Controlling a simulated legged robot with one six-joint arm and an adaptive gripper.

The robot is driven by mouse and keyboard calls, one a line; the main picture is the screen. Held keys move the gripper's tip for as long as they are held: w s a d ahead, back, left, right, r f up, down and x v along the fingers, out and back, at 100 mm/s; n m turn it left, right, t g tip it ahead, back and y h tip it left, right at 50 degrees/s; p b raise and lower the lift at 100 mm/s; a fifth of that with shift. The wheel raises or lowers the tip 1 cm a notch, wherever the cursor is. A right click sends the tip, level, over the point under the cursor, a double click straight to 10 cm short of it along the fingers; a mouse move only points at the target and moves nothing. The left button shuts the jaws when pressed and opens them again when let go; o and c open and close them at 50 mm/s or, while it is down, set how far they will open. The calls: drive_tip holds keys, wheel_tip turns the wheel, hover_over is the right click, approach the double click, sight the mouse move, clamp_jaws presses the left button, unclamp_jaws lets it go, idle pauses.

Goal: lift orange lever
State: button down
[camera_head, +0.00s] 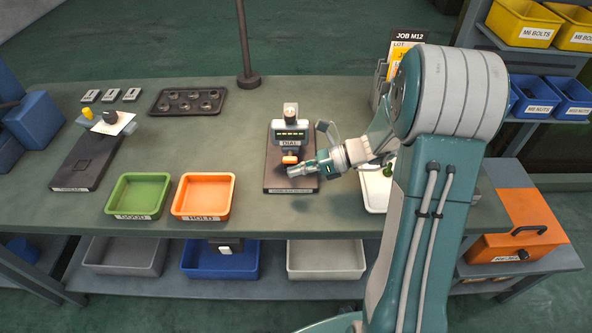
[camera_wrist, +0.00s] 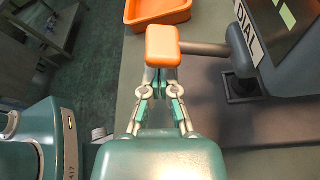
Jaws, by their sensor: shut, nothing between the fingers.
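The orange lever (camera_head: 290,159) is on the front of the dial gauge (camera_head: 291,128), which stands on a dark base plate (camera_head: 277,181) on the bench. In the wrist view the lever's orange end (camera_wrist: 162,46) sits on a grey rod from the gauge body (camera_wrist: 245,45), just beyond my fingertips. My gripper (camera_head: 308,172) is at the lever's front right in the head view. In the wrist view my gripper (camera_wrist: 160,80) has its fingers shut with nothing between them. The tips lie at or under the lever's near edge; I cannot tell whether they touch.
A green GOOD tray (camera_head: 138,218) and an orange HOLD tray (camera_head: 203,217) stand at the bench's front left. A white tray (camera_head: 374,207) is right of the base plate, partly behind my arm. A dark pole (camera_head: 245,45) rises behind the gauge.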

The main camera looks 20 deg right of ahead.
drive_tip(key=shift+r, duration=0.9)
